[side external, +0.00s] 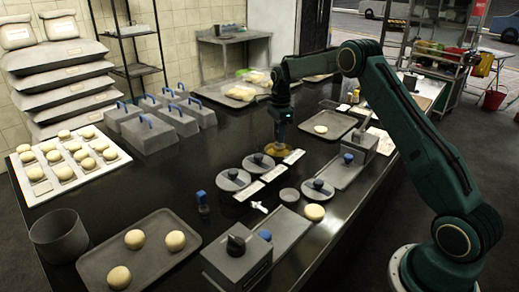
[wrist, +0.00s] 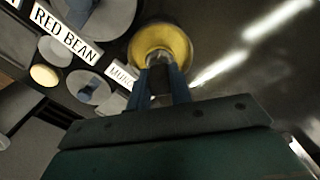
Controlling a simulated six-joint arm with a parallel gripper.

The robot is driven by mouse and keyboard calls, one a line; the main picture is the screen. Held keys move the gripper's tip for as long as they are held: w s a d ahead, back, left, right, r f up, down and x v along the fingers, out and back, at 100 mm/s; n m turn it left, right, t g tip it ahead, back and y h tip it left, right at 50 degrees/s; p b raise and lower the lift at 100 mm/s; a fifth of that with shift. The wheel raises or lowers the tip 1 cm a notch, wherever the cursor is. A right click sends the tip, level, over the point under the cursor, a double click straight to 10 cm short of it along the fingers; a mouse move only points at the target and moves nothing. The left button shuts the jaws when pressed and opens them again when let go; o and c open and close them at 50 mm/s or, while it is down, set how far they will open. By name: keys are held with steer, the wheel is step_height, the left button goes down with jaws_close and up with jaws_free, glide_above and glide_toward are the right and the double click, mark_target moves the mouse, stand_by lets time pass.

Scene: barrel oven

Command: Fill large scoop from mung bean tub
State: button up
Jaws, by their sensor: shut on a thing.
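The mung bean tub (side external: 277,151) shows as a round yellow patch set in the dark counter, beside a white label. In the wrist view the yellow round (wrist: 178,38) lies just beyond my fingertips, and the label (wrist: 121,73) beside it is partly readable as "MUNG". My gripper (side external: 281,137) points down over the tub. In the wrist view its blue fingers (wrist: 161,85) are shut on a dark piece, apparently the scoop's handle (wrist: 160,88). The scoop's bowl is small and unclear at the yellow round; whether it holds beans cannot be told.
Lidded round tubs (side external: 258,164) and a "RED BEAN" label (wrist: 67,35) lie close by. A grey box with a dark knob (side external: 236,250) is nearer the front. A tray with dough balls (side external: 152,278) is front left. Blue-handled boxes (side external: 150,133) stand behind left.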

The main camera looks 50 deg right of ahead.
steer(key=shift+r, duration=2.35)
